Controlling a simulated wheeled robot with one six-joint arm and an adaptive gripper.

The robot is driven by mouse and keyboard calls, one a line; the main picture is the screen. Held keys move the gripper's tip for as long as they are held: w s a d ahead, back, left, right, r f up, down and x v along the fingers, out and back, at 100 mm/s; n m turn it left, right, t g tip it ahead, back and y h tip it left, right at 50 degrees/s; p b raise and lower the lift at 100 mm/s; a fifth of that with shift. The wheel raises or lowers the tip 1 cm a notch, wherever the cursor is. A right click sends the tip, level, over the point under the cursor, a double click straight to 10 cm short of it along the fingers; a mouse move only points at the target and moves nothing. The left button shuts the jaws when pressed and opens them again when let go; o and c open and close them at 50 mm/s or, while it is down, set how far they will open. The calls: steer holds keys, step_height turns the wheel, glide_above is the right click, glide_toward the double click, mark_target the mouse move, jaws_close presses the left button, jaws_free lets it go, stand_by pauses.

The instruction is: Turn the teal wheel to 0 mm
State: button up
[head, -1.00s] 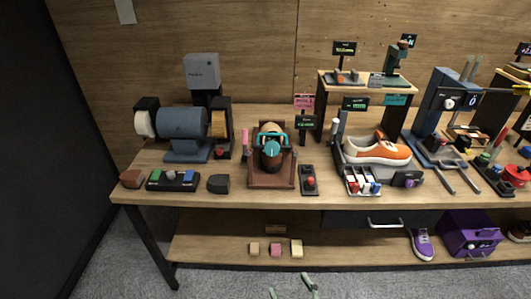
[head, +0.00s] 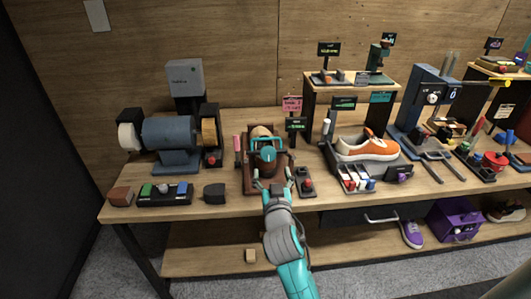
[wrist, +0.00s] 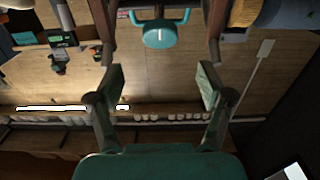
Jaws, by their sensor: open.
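The teal wheel (head: 268,154) is at the front of a reddish-brown wooden device (head: 246,180) on the bench. The wrist view shows the wheel (wrist: 160,36) as a teal disc with a curved teal bar around it, at the top centre. My gripper (head: 273,183) is open and empty at the front of the device, just short of the wheel. In the wrist view, its two fingertips (wrist: 162,80) are wide apart with the wheel beyond the gap, not touching it. A small black display (head: 297,124) with green text stands behind the device; its reading is too small to tell.
A red-button box (head: 307,185) stands close to the right of the device.

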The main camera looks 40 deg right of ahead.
mark_target(268, 154)
steer(key=x, duration=1)
steer(key=shift+w+d, duration=0.15)
steer(key=shift+w, duration=0.05)
steer(key=c, duration=1.1)
